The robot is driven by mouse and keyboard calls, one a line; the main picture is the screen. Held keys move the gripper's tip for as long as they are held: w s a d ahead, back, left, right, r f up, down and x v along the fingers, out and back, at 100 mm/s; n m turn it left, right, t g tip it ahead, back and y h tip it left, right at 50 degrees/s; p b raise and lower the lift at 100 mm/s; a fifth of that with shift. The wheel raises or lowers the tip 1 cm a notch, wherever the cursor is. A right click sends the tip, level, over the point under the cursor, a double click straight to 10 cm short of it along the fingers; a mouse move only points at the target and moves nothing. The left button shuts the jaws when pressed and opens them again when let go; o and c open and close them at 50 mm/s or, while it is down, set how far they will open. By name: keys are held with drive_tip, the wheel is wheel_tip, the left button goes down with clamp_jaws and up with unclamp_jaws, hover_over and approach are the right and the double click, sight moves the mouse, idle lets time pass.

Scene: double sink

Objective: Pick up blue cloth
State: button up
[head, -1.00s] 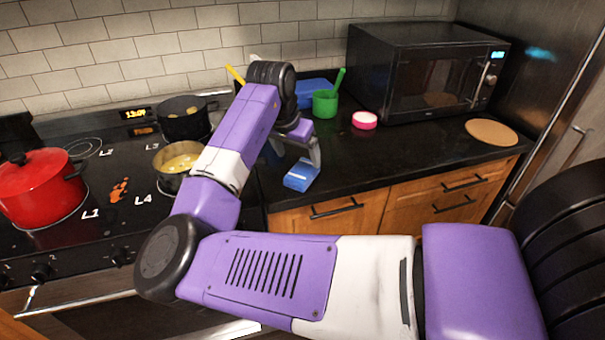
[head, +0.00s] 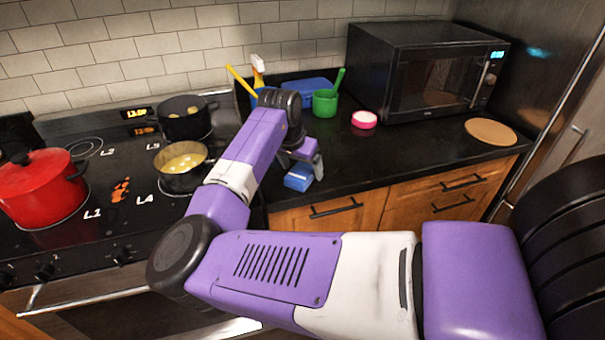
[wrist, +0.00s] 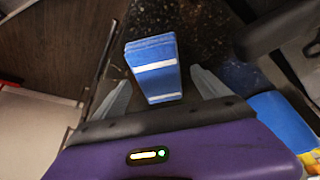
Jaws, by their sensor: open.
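The blue cloth (head: 298,181) is a small folded blue block with a white stripe. It lies on the black counter near its front edge, right of the stove. My gripper (head: 304,172) is just above it, pointing down, and hides part of it. In the wrist view the cloth (wrist: 154,69) stands between the two grey fingers of my open gripper (wrist: 160,92).
A green pot (head: 325,103), a pink-and-white round item (head: 364,119) and a microwave (head: 425,70) stand behind on the counter. A red pot (head: 40,187) and a pan of food (head: 181,165) sit on the stove. The counter (head: 400,157) to the right is clear.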

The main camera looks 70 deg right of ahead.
sight(302, 170)
drive_tip(key=shift+f, duration=0.2)
idle(0.3)
drive_tip(key=c, duration=1.6)
drive_tip(key=shift+r, duration=0.1)
wheel_tip(302, 170, up, 20)
drive_tip(key=shift+r+b, duration=0.2)
drive_tip(key=shift+b, duration=0.4)
